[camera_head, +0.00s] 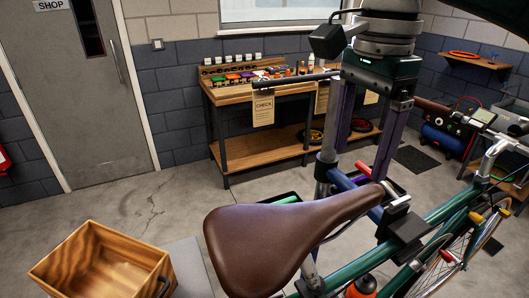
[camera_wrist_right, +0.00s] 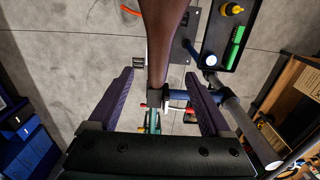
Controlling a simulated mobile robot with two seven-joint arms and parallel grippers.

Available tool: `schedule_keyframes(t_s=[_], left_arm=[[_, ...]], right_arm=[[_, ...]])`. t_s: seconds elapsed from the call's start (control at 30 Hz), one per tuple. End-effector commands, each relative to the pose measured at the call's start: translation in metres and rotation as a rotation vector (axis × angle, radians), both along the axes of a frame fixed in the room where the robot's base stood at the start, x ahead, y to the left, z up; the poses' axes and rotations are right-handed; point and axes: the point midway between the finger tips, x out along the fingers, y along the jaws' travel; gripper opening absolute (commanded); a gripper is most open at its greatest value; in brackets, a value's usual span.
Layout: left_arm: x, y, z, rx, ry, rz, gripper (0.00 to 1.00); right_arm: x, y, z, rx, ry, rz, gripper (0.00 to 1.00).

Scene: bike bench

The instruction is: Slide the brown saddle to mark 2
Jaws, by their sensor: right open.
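The brown saddle (camera_head: 275,240) sits in the lower middle of the head view, its narrow nose pointing right and back toward the bike frame. My right gripper (camera_head: 360,165) hangs above and behind the nose, purple fingers pointing down, open and empty. In the right wrist view, the saddle's nose (camera_wrist_right: 163,40) comes in from the top and lies between the spread fingers of the right gripper (camera_wrist_right: 160,75); I cannot tell whether they touch it. The saddle's rails and any numbered marks are hidden or too small to read. My left gripper is not in view.
The green bike frame (camera_head: 450,210) runs right from under the saddle, held by a stand clamp (camera_head: 403,226). A wooden crate (camera_head: 85,265) stands at the lower left. A workbench (camera_head: 255,92) with small parts is at the back wall.

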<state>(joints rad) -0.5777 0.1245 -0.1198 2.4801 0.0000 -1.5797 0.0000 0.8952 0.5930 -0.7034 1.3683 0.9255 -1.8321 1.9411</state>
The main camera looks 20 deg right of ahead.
Motion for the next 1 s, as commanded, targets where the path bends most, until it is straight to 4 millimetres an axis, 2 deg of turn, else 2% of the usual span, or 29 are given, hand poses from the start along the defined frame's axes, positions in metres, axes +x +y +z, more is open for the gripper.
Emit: schedule_keyframes(t_s=[0.3,0.5,0.83,0.87,1.0], left_arm=[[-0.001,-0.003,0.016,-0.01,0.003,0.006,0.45],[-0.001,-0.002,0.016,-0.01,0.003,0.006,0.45],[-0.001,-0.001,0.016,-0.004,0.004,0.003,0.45],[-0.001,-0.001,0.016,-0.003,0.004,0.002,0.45],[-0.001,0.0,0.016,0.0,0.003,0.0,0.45]], right_arm=[[-0.002,0.001,-0.057,-0.001,0.005,0.003,0.82],[-0.001,0.001,-0.083,-0.001,0.001,0.005,0.82],[-0.001,0.001,-0.09,-0.002,-0.002,0.007,0.82],[-0.001,0.001,-0.089,-0.002,-0.002,0.007,0.81],[-0.001,0.001,-0.089,-0.001,-0.001,0.007,0.66]])
